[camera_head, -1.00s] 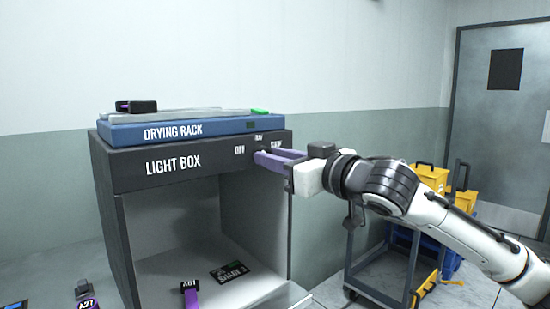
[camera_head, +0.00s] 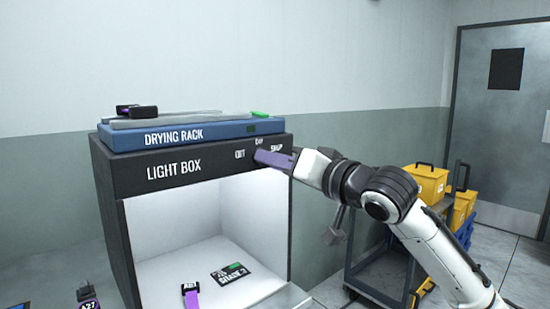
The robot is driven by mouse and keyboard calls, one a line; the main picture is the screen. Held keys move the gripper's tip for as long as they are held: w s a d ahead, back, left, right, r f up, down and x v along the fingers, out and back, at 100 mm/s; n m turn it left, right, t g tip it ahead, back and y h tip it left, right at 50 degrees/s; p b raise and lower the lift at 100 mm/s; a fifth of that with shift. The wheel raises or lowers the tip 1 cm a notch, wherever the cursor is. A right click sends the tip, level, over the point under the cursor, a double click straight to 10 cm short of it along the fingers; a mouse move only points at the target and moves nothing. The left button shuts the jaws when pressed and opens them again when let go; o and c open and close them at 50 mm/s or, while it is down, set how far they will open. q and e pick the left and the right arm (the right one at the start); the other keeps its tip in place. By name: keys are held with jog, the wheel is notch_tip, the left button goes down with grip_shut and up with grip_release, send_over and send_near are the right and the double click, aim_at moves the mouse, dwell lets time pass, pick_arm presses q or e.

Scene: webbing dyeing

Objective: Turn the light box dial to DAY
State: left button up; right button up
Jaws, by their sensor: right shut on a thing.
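The light box (camera_head: 110,180) is a dark cabinet with an open front and a white interior, which is brightly lit. Its top panel carries the white LIGHT BOX lettering and the small labels OFF, DAY and SHOP at the right end. My right gripper (camera_head: 262,156), with purple fingers, reaches in from the right and is shut on the dial just below the DAY label. The fingers cover the dial, so I cannot see its pointer. My left gripper is not in view.
A blue drying rack (camera_head: 200,132) lies on top of the box, with a dark-and-purple item (camera_head: 137,111) on it. Inside the box are a card (camera_head: 233,272) and a purple tagged strip (camera_head: 191,295). A cart with yellow bins (camera_head: 427,184) stands at right, before a grey door (camera_head: 500,130).

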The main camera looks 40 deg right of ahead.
jog(key=m+p, duration=0.1)
jog(key=m, duration=0.1)
jog(key=shift+r+m, duration=0.1)
jog(key=shift+m, duration=0.2)
jog(key=shift+m+p, duration=0.3)
jog(key=shift+p, duration=0.05)
jog(key=o, duration=1)
jog(key=shift+o, duration=0.2)
jog(key=s+b, duration=0.2)
jog(key=s, duration=0.8)
jog(key=shift+s+d, duration=0.15)
jog(key=shift+d, duration=0.3)
